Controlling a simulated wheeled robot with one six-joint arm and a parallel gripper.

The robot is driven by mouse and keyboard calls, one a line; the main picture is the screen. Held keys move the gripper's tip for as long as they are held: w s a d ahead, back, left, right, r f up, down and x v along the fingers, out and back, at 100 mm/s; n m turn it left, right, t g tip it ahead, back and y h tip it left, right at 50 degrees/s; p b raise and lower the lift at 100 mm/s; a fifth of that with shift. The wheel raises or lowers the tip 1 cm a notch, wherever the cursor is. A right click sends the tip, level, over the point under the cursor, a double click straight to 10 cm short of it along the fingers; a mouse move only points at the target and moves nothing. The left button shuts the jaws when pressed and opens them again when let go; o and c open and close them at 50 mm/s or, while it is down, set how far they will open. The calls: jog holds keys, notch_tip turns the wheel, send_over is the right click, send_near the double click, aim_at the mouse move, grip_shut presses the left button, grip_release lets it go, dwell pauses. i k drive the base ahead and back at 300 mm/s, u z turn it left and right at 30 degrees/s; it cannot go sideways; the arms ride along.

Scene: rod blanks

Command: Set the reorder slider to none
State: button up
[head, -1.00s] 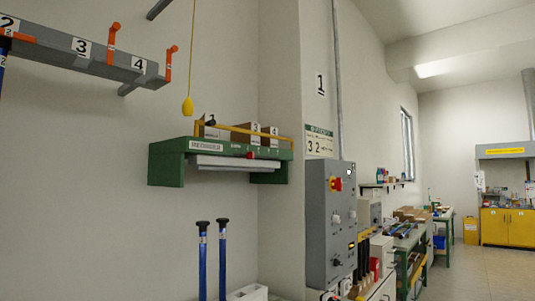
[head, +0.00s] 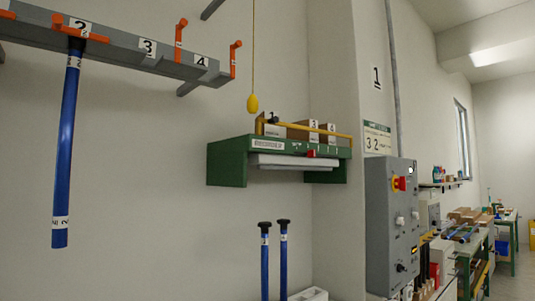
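The reorder shelf (head: 228,152) is a green wall shelf right of the middle in the head view, with a white label on its front edge that appears to read REORDER. The slider (head: 311,153) is a small red block on that front edge, right of the label. Small white marks stand along the edge on both sides of the slider, with one mark just left of it and several to its right. They are too small to read surely. My gripper is not in view.
Numbered boxes (head: 300,131) stand on the shelf behind a yellow rail, and a yellow pull knob (head: 252,103) hangs near its left. A blue rod (head: 65,150) hangs from the numbered rack (head: 120,50). Two black-topped blue rods (head: 265,262) stand below. A grey control box (head: 391,225) is right.

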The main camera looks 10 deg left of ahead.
aim_at(311, 153)
jog(key=u, duration=0.2)
jog(key=i, duration=1)
jog(key=z, duration=0.3)
